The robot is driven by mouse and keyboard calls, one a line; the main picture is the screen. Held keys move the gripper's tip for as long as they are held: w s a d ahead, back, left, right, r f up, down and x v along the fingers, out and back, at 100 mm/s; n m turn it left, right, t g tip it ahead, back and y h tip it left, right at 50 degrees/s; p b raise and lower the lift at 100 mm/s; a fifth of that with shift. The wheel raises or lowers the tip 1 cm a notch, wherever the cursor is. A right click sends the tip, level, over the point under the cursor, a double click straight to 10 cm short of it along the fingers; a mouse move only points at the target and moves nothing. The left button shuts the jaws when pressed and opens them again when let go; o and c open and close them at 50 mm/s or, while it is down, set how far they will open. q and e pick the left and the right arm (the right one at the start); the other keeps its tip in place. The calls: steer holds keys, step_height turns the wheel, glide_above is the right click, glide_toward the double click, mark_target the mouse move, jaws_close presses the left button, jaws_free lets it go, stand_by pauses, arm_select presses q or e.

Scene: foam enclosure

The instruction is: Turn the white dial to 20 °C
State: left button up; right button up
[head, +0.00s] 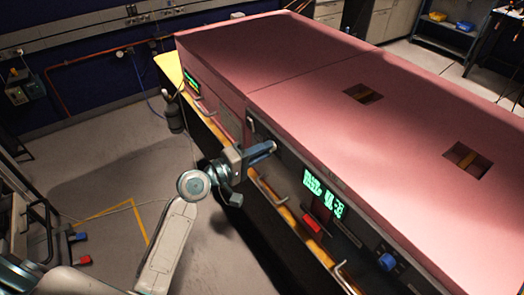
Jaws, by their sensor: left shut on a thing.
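My left gripper (262,152) reaches to the front panel of the pink foam enclosure (330,60), left of the green-lit display (323,193). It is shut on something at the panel. The white dial cannot be made out; the gripper covers that spot, so the dial's setting cannot be read. The display shows green characters, too small and slanted to read surely. My right gripper is not in view.
Right of my gripper the panel carries a red switch (312,224) and a blue knob (387,262). Metal handles and a yellow edge run along the front below. A second green display (189,83) sits at the far left end. The floor at left is mostly open.

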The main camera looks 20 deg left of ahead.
arm_select(q)
steer(key=o, duration=1)
steer(key=b+v, duration=0.4)
steer(key=v, duration=0.6)
steer(key=shift+s+a, duration=0.3)
